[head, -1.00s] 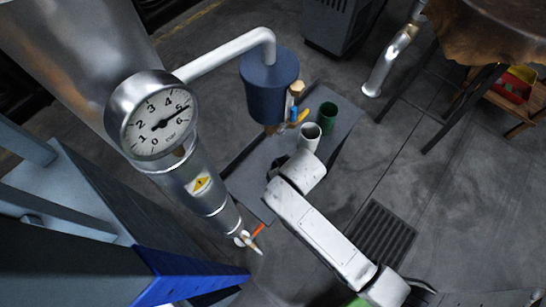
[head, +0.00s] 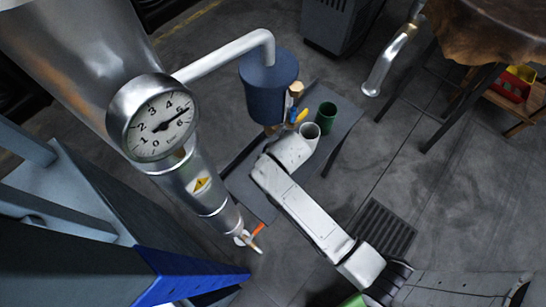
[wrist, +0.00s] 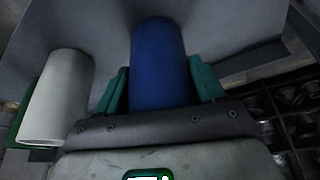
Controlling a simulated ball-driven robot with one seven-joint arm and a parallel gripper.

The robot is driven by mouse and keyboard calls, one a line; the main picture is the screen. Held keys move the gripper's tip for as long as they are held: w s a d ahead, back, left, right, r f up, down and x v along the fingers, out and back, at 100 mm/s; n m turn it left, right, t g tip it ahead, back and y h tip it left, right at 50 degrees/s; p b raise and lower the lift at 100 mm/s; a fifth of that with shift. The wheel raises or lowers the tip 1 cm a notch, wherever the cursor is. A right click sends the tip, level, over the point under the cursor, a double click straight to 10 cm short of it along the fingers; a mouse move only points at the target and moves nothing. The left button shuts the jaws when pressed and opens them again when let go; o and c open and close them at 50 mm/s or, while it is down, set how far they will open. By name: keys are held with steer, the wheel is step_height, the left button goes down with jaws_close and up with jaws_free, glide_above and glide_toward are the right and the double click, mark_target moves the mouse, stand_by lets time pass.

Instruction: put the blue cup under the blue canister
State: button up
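The blue canister (head: 268,88) hangs on a bent grey pipe above a low grey table in the head view. The blue cup (wrist: 158,62) shows in the wrist view, between the two green fingers of my gripper (wrist: 158,85). One finger is close on each side of the cup. I cannot tell whether they press on it. In the head view the cup and the fingers are hidden behind my white wrist, which is over the table just below the canister.
A white cup (head: 310,131) stands right beside my wrist and shows left of the blue cup in the wrist view (wrist: 57,98). A green cup (head: 326,117) stands behind it. The grey table (head: 249,184) has free room at its left front. A pipe with a gauge (head: 160,125) rises on the left.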

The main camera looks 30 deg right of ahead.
steer(key=o, duration=0.4)
steer(key=p+v, duration=0.1)
steer(key=v, duration=1.1)
steer(key=s+d+g, duration=0.1)
steer(key=s+d, duration=0.1)
steer(key=s, duration=0.4)
steer(key=s+d+g, duration=0.1)
steer(key=s+d, duration=0.2)
steer(key=s, duration=0.3)
steer(key=s+d+f+g, duration=0.1)
steer(key=s+d, duration=0.2)
steer(key=s, duration=0.3)
steer(key=shift+s+d+f+n+g, duration=0.1)
steer(key=shift+s+n+g, duration=0.15)
steer(key=shift+n+g, duration=0.05)
